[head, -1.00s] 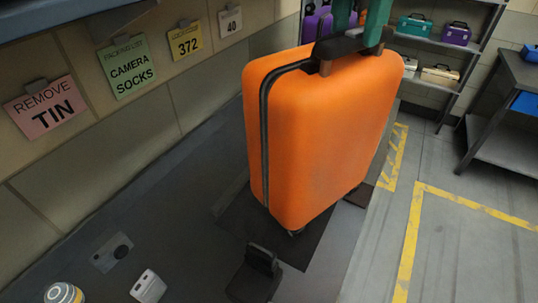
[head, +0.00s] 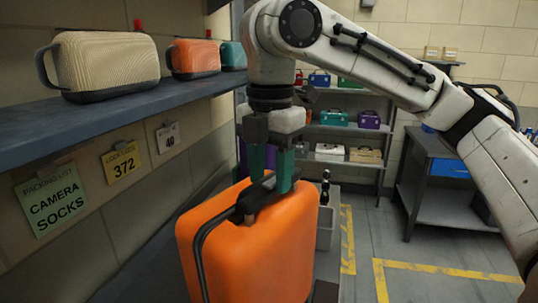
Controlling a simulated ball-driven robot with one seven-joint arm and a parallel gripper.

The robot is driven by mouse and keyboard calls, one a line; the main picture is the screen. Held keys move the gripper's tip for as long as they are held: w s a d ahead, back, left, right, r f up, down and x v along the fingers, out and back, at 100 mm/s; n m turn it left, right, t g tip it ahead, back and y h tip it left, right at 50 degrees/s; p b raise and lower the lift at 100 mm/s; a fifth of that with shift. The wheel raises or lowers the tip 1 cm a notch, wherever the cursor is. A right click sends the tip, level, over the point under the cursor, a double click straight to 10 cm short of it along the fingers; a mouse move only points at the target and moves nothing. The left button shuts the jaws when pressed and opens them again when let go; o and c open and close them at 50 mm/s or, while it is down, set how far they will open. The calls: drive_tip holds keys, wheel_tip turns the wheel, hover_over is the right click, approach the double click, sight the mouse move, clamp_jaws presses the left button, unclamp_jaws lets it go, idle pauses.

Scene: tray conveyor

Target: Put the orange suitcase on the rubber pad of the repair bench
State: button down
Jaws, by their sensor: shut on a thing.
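The orange suitcase (head: 262,252) stands upright in the lower middle of the head view, with a dark seam band and a dark top handle. My gripper (head: 271,176), with green fingers, points down from above and is shut on the suitcase's handle. The suitcase's lower part is cut off by the picture's bottom edge, so I cannot tell whether it touches anything below. The repair bench's dark top (head: 155,270) shows at the left of the suitcase. The rubber pad is not visible now.
A wall shelf (head: 120,112) with cream, orange and teal cases runs along the left, above hanging paper signs (head: 50,200). A rack (head: 345,128) of small cases stands behind. A grey table (head: 440,185) stands at the right. Yellow-marked floor (head: 420,267) is open.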

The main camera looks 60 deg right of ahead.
drive_tip(key=shift+f, duration=1.9)
drive_tip(key=c, duration=0.5)
unclamp_jaws()
drive_tip(key=shift+c, duration=0.2)
wheel_tip(320, 180, up, 12)
drive_tip(key=shift+s, duration=0.1)
